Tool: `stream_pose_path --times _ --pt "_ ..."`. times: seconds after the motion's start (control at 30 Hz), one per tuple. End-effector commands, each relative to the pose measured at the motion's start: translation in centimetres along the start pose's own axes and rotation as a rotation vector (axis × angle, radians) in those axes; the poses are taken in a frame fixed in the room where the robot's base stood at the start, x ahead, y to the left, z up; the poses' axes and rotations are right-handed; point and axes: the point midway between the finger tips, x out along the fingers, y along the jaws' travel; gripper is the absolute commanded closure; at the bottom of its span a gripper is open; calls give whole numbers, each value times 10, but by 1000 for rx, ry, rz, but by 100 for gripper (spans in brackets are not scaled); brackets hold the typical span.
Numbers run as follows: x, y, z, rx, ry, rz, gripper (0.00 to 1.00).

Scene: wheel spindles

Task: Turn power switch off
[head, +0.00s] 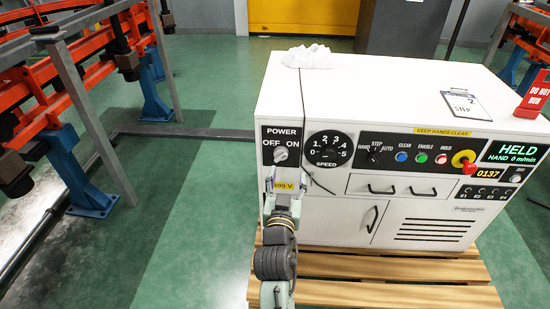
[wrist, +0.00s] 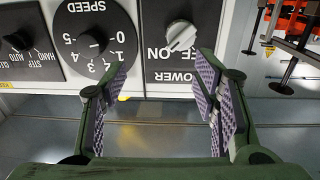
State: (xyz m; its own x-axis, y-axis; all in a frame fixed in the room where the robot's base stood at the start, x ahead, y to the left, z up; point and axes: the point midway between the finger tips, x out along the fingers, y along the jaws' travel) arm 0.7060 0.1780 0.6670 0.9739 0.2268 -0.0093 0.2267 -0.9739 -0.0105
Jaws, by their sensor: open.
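The power switch is a pale knob (head: 281,154) on a black POWER plate at the upper left of the white cabinet's front. In the wrist view, where the panel appears upside down, the knob (wrist: 181,37) lies diagonally, one end toward the ON lettering. My gripper (head: 282,188) is just below the plate in the head view. In the wrist view my gripper (wrist: 163,72) is open, with purple-grey padded fingers either side of empty space. The knob is beyond the fingertips, nearer the right finger, with no visible contact.
A speed dial (head: 330,149) sits beside the POWER plate, then a mode selector (head: 376,154), small buttons and a red emergency stop (head: 468,167). The cabinet (head: 390,90) stands on a wooden pallet (head: 400,292). Green floor (head: 190,195) is clear to the left.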

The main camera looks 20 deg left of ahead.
Motion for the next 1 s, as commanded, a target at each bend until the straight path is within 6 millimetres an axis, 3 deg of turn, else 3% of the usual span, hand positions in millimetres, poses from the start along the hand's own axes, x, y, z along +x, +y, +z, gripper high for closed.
stream_pose_path --times 0.13,0.27,0.7,1.0 --pt "-14 -20 14 -11 4 -43 45" --pt "-9 -25 14 -12 11 -52 45" --pt "69 -28 11 -11 11 -51 45" --pt "92 -30 13 -10 11 -52 45"
